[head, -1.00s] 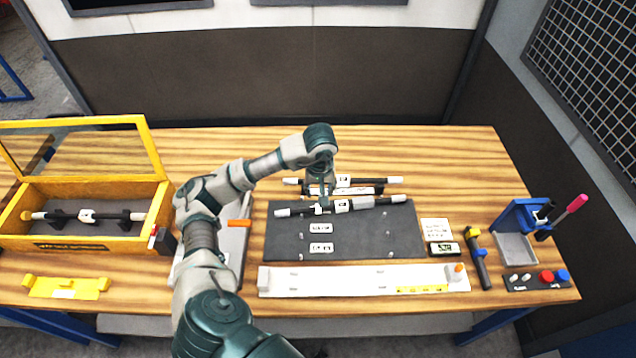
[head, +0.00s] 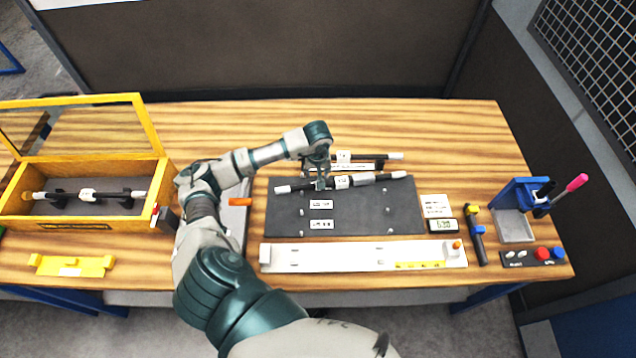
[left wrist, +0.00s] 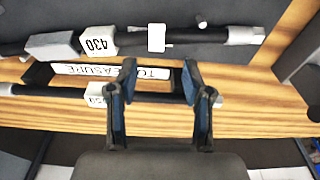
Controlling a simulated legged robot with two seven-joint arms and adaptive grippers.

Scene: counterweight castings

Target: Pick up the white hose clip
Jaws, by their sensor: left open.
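A small white clip (left wrist: 156,38) sits on a dark rod (left wrist: 210,36) in the left wrist view, beside a white tag (left wrist: 98,40) that reads 430. I take it for the white hose clip. In the head view the same rod (head: 390,177) lies across the far part of a dark mat (head: 355,215), and the clip is hard to make out beside my gripper. My left gripper (head: 319,182) is open, at the rod just left of the tag. In the left wrist view its fingers (left wrist: 160,80) are apart with nothing gripped between them. My right gripper is out of view.
A second rod and a TO MEASURE label (left wrist: 110,70) lie behind the mat. A white fixture strip (head: 350,256) lies in front. A yellow lidded box (head: 75,226) stands left. A blue stand (head: 520,193) and buttons (head: 542,254) are right. The bench behind is clear.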

